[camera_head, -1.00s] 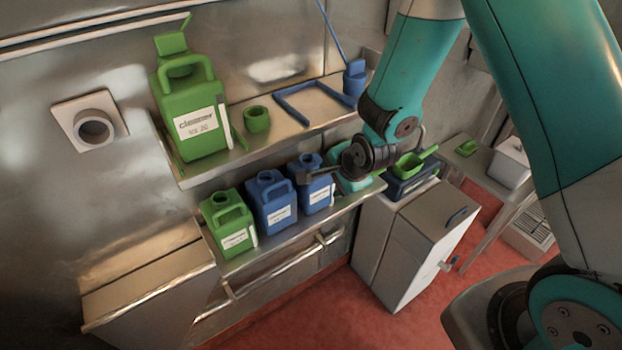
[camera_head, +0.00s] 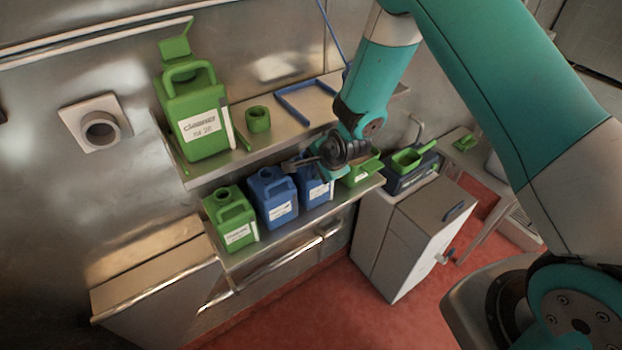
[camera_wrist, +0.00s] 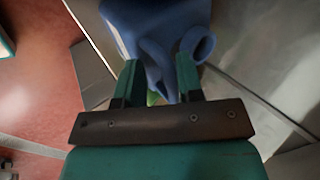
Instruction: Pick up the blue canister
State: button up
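Two blue canisters with white labels stand upright side by side on the lower metal shelf: the left blue canister (camera_head: 272,204) and the right blue canister (camera_head: 316,190). My gripper (camera_head: 291,166) is just above them, partly hiding the top of the right one. In the wrist view a blue canister (camera_wrist: 150,18) is close ahead, with its handle and round spout near the fingers. I cannot tell which of the two it is. The fingers of my gripper (camera_wrist: 158,75) are apart, with part of the handle between or just beyond them. Contact is not clear.
A green canister (camera_head: 232,220) stands left of the blue ones. A big green cleaner jug (camera_head: 194,122), a green cup (camera_head: 258,119) and a blue frame (camera_head: 294,105) are on the upper shelf (camera_head: 240,148) above. A green scoop (camera_head: 410,158) lies right, above the white cabinet (camera_head: 410,235).

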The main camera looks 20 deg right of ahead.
grip_shut()
jog(key=shift+s+d+f, duration=0.15)
jog(key=shift+s+f, duration=0.05)
jog(key=shift+s, duration=0.05)
dwell(0.8)
jog(key=shift+w+r, duration=0.1)
